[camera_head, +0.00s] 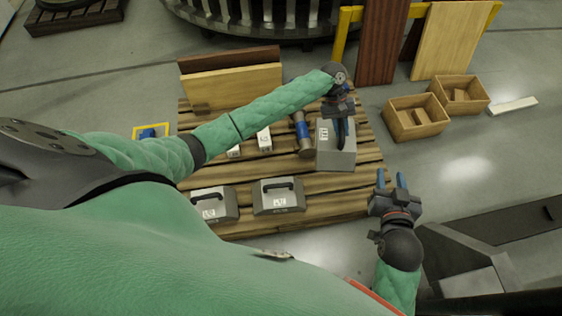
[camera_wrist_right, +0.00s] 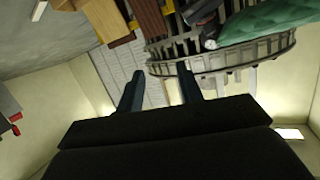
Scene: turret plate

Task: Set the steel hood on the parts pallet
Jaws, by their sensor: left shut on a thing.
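The steel hood (camera_head: 336,157) is a grey box with a white label, at the right part of the wooden parts pallet (camera_head: 335,190) in the head view. My left gripper (camera_head: 341,132) reaches down from above and is shut on the hood at its top; the grip itself is partly hidden. I cannot tell whether the hood touches the slats or hangs just above them. My right gripper (camera_head: 390,180) is open and empty, beyond the pallet's right front corner. Its two spread fingers also show in the right wrist view (camera_wrist_right: 160,90), with nothing between them.
Two grey cases with black handles, one left (camera_head: 214,207) and one right (camera_head: 279,197), stand at the pallet's front. A blue-banded cylinder (camera_head: 302,134) and small white-labelled blocks (camera_head: 264,139) are left of the hood. Boards (camera_head: 231,86) stand behind. Wooden bins (camera_head: 415,117) stand right.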

